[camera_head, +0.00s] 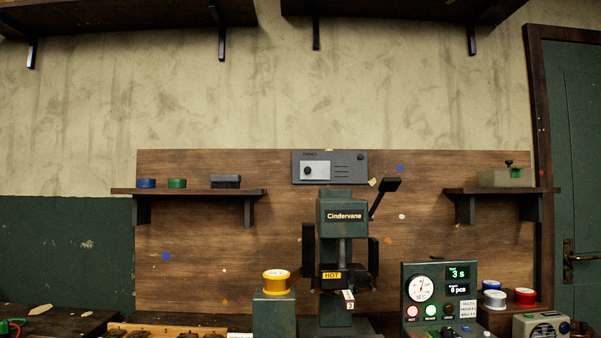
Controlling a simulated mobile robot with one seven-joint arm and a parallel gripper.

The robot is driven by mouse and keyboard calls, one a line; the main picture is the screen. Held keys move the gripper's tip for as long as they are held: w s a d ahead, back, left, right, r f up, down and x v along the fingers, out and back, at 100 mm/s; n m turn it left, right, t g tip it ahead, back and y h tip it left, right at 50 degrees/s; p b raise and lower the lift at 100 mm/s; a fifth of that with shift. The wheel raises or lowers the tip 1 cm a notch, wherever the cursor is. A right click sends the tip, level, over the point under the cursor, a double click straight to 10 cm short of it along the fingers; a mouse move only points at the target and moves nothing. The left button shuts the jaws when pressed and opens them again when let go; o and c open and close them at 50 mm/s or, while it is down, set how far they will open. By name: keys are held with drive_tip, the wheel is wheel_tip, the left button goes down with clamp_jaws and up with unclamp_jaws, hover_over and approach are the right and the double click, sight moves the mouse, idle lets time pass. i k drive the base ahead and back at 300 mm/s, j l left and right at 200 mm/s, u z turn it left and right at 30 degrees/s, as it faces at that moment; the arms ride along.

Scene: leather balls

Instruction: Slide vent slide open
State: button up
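The vent is likely the grey panel (345,168) fixed high on the wooden backboard, above the green press. A lighter plate with a dark round knob (308,171) sits in its left part. Thin dark slots (341,171) show to the right of the plate, and a small dark round part is at the panel's upper right corner. The small label above the plate is too small to read surely. My gripper is not in view.
The green press (343,214) marked Cindervane stands below the panel, with a HOT label and a black lever (384,198) rising to the right near the panel. Shelves (190,191) flank it.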

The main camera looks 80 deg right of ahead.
sight(309, 170)
drive_tip(key=z, duration=2.65)
drive_tip(key=j+z, duration=0.45)
drive_tip(key=j, duration=0.3)
